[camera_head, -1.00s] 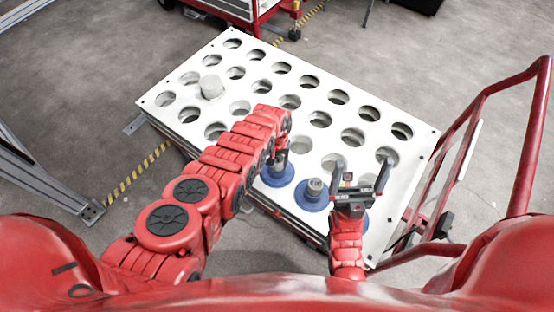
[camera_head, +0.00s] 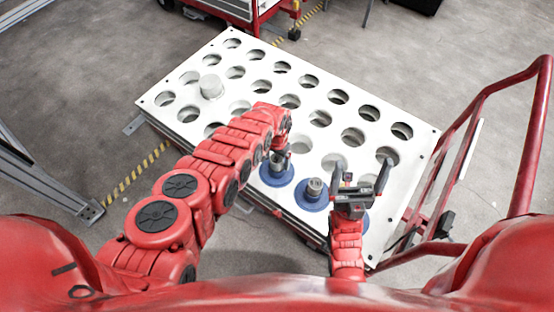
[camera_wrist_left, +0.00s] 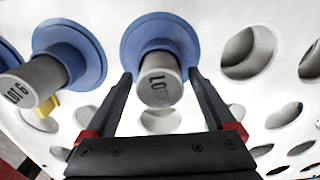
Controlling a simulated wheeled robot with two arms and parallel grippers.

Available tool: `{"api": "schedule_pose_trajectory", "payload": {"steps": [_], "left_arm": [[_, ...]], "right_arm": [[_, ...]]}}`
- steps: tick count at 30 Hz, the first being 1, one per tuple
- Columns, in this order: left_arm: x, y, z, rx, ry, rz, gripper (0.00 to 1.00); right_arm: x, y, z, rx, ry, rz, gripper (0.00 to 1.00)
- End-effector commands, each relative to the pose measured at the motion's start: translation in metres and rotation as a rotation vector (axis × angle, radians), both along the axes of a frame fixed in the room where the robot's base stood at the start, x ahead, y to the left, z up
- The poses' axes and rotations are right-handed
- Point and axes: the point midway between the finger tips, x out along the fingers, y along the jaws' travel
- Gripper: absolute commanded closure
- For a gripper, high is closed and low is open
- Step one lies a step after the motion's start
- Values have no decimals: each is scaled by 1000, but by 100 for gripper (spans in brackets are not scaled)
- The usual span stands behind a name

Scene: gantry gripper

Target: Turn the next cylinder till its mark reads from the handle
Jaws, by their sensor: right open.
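A grey cylinder on a blue disc (camera_head: 277,180) stands at the near edge of the white plate, by my left gripper (camera_head: 281,150). In the left wrist view the fingers of my left gripper (camera_wrist_left: 160,74) are apart on both sides of this grey cylinder (camera_wrist_left: 159,82), with small gaps beside it. Its end carries a dark mark that looks upside down there. A second grey cylinder (camera_head: 315,187) sits on its own blue disc, and shows at the left of the wrist view (camera_wrist_left: 34,82) with a dark mark. My right gripper (camera_head: 361,172) is open and empty, partly covering a third blue disc (camera_head: 366,222).
The white plate (camera_head: 222,62) has rows of round holes. A plain pale cylinder (camera_head: 211,87) stands in its far left part. A red tubular rail (camera_head: 528,150) rises at the right. A yellow part (camera_wrist_left: 47,104) shows beside the left cylinder in the wrist view.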

Motion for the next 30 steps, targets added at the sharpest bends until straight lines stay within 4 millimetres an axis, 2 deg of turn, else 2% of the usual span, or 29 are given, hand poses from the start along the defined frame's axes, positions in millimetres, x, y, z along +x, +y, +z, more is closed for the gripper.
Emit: {"api": "schedule_pose_trajectory", "payload": {"steps": [9, 14, 20, 30], "left_arm": [[0, 0, 0, 0, 0, 1, 3], [0, 0, 9, 0, 1, 2, 3], [0, 2, 35, 2, 3, 2, 3], [0, 1, 88, 2, 0, 1, 3]], "right_arm": [[0, 0, 0, 0, 0, 0, 3], [0, 0, 5, 0, 0, 0, 3], [0, 0, 20, 0, 0, 0, 3], [0, 0, 22, 0, 0, 0, 3]]}}
